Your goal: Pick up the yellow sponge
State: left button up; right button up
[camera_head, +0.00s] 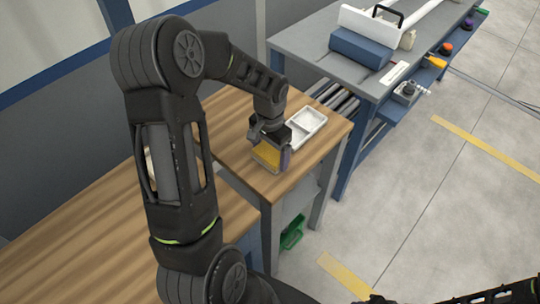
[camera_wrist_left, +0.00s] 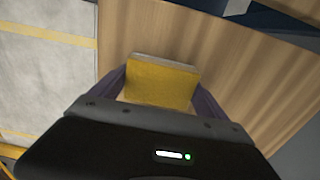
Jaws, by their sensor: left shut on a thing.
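The yellow sponge (camera_head: 266,155) is at the wooden table near its front corner in the head view. My left gripper (camera_head: 270,160) points down over it with a finger at its side. In the left wrist view the sponge (camera_wrist_left: 160,83) sits between the two fingers of my left gripper (camera_wrist_left: 160,95), which is shut on it. A pale layer shows along the sponge's far edge. I cannot tell whether the sponge touches the tabletop. My right gripper is not clearly in view; only a dark part of my body shows at the bottom right of the head view.
A white divided tray (camera_head: 306,127) stands on the wooden table (camera_head: 225,110) just behind the sponge. A grey workbench (camera_head: 310,45) with a blue box (camera_head: 361,48) stands at the back right. A green bin (camera_head: 292,232) is below the table. Open floor lies to the right.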

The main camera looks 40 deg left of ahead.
aim_at(270, 152)
pick_arm(q)
jog(key=shift+c, duration=0.8)
notch_tip(270, 152, up, 10)
jog(key=shift+r+b, duration=0.1)
jog(key=shift+b, duration=0.45)
